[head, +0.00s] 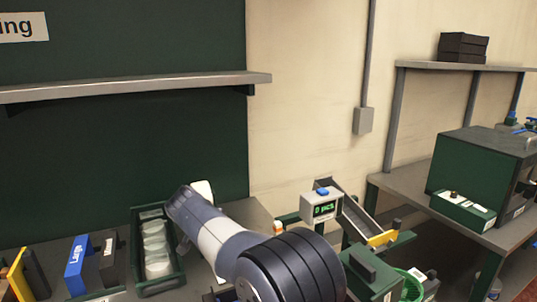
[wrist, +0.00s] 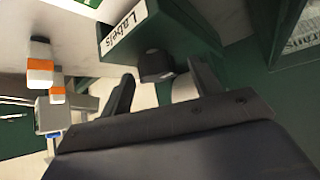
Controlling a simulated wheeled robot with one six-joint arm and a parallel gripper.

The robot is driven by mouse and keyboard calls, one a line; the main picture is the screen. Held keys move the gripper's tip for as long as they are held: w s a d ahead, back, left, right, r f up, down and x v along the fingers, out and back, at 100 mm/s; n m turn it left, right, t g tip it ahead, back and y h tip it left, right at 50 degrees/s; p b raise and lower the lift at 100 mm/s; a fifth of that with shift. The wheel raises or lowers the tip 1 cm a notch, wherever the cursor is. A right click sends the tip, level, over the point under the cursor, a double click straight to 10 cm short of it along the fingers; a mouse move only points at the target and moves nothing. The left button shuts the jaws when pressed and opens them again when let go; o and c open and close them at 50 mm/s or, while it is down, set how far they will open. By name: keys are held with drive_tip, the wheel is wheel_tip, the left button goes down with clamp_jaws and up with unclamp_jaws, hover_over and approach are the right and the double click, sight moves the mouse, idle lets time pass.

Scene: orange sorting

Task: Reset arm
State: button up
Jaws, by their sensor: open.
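My arm (head: 225,245) reaches from the bottom middle of the head view toward the back of the bench. My gripper is hidden behind it there. In the wrist view my gripper (wrist: 162,88) has its two dark fingers spread apart. I see nothing held between them. A dark rounded object (wrist: 155,65) shows beyond the fingers; I cannot tell what it is. A green bin (wrist: 165,25) with a "Labels" tag is just past the fingertips. No orange is clearly visible in either view.
A green tray (head: 137,262) of clear packs sits left of my arm. A display box (head: 322,207) and a chute (head: 350,215) stand right. A shelf (head: 140,86) runs above. Blue (head: 78,265) and yellow (head: 17,275) holders stand far left. Orange-and-white parts (wrist: 40,70) show in the wrist view.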

drive_tip(key=shift+s+d+r+n+p, duration=0.15)
drive_tip(key=shift+d+r+n+p, duration=0.05)
drive_tip(key=shift+r+n+p, duration=0.2)
drive_tip(key=n+y+p, duration=0.2)
drive_tip(key=p, duration=0.1)
drive_tip(key=shift+f+n+g+y+p, duration=0.1)
drive_tip(key=shift+n+g+y+p, duration=0.2)
drive_tip(key=shift+n+y+p, duration=0.55)
drive_tip(key=shift+n+y+p, duration=0.35)
drive_tip(key=shift+n, duration=0.2)
drive_tip(key=shift+d+f+n+g+y+b, duration=0.1)
drive_tip(key=shift+f+n+g+y+b, duration=0.1)
drive_tip(key=shift+n+g+y+b, duration=1)
drive_tip(key=shift+w+r+n+g+y+b, duration=0.15)
drive_tip(key=shift+n+y+b, duration=0.1)
drive_tip(key=shift+n, duration=0.55)
drive_tip(key=shift+w+f+n+g+y+b, duration=0.15)
drive_tip(key=shift+n+b, duration=0.1)
drive_tip(key=shift+n, duration=0.55)
drive_tip(key=n+g+p, duration=0.1)
drive_tip(key=n+g+y+p, duration=0.1)
drive_tip(key=n+p, duration=0.1)
drive_tip(key=shift+d+r+n+g, duration=0.1)
drive_tip(key=shift+r+n+g, duration=0.2)
drive_tip(key=shift+f+n+g+y+p, duration=0.1)
drive_tip(key=shift+n+g+y+p, duration=0.3)
drive_tip(key=shift+n+p, duration=0.45)
